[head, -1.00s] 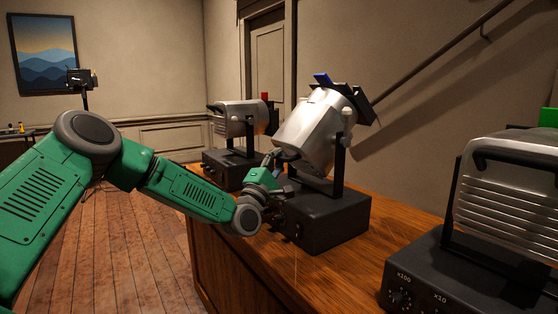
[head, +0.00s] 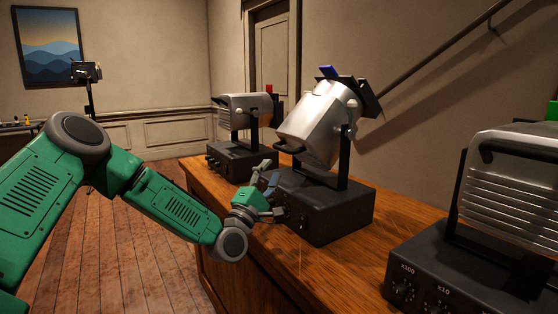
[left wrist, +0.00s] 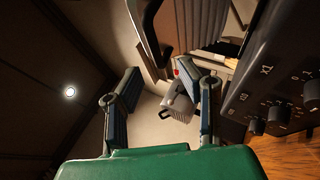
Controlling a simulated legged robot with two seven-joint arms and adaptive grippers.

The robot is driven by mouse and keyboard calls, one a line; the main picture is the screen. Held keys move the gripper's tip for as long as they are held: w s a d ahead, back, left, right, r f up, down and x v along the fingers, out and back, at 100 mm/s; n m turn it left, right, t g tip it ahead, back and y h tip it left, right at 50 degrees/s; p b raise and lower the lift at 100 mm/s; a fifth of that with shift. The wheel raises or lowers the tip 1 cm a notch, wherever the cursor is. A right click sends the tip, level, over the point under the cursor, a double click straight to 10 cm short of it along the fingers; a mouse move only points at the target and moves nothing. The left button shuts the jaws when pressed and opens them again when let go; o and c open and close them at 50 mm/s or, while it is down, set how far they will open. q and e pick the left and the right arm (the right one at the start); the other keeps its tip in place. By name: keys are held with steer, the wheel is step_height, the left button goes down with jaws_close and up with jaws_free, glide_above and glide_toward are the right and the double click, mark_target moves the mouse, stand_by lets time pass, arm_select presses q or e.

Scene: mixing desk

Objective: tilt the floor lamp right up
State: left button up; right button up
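Which lamp is the floor lamp is not certain. The nearest to my gripper is a silver lamp with a blue tag (head: 322,120), tilted in a black yoke on a black base (head: 325,205), its tagged end up to the right. Its lower end has a dark handle (head: 290,148). It also shows at the top of the left wrist view (left wrist: 203,22). My left gripper (head: 270,183) is in front of the base, below the handle and apart from it. Its fingers are spread and empty in the left wrist view (left wrist: 165,88). My right gripper is out of view.
A silver lamp with a red tag (head: 245,108) stands farther back on the wooden desk (head: 365,252). Another silver lamp (head: 515,190) stands near right. A small black lamp on a pole (head: 87,72) is at the back left. Open floor (head: 110,245) lies left of the desk.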

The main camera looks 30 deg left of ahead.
arm_select(q)
steer(key=shift+v, duration=2.3)
steer(key=shift+f, duration=0.1)
